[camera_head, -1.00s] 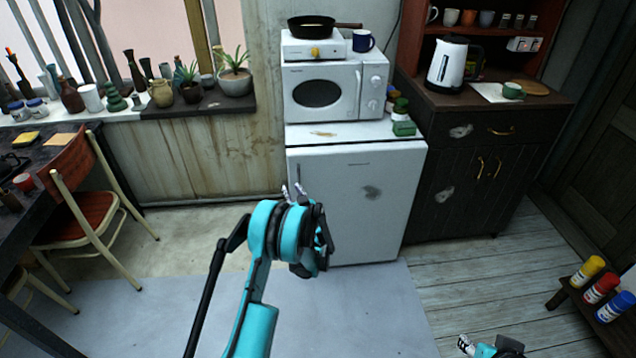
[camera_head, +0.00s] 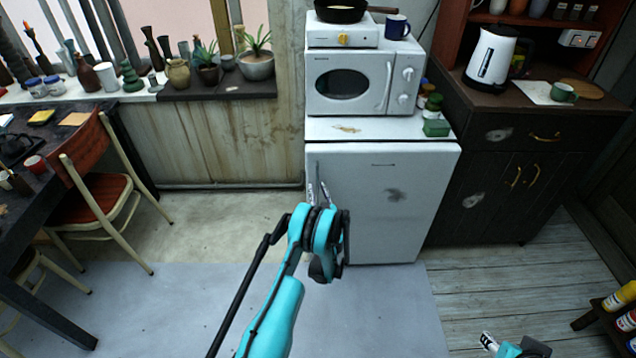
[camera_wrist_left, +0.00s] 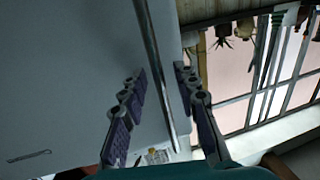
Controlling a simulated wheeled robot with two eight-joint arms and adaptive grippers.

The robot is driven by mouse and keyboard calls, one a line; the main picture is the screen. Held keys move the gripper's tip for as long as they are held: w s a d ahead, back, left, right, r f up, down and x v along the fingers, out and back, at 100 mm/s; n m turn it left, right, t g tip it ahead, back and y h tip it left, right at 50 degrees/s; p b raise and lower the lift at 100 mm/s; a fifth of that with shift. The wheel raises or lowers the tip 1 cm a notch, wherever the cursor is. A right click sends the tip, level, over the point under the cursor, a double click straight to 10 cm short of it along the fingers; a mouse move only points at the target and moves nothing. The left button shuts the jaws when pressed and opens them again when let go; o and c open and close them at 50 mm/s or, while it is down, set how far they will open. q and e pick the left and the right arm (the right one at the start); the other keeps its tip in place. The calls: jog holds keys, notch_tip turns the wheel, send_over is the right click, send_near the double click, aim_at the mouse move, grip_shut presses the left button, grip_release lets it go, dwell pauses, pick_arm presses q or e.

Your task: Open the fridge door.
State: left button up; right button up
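The white fridge (camera_head: 410,215) stands against the wall in the head view, its door shut. Its upright metal handle (camera_wrist_left: 155,75) runs along one edge of the door in the left wrist view. My left gripper (camera_head: 317,190) is at the door's left edge. In the left wrist view its two fingers (camera_wrist_left: 161,76) are apart, one on each side of the handle; I cannot tell whether either touches it. My arm hides the lower left of the door. My right gripper (camera_head: 487,341) is low at the bottom edge, away from the fridge, with its fingers too small to read.
A microwave (camera_head: 362,80) stands on the fridge, with a pan (camera_head: 340,12) and blue mug (camera_head: 397,27) above. A dark cabinet (camera_head: 500,190) is close on the fridge's right. A chair (camera_head: 100,185) stands to the left. The floor before the fridge is clear.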

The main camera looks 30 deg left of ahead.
pick_arm(q)
jog(key=shift+w+a, duration=0.25)
jog(key=shift+w, duration=0.05)
jog(key=shift+s+d+r, duration=0.1)
jog(key=shift+s+r, duration=0.05)
jog(key=shift+r, duration=0.05)
jog(key=shift+c, duration=0.8)
grip_shut()
jog(key=shift+f, duration=0.1)
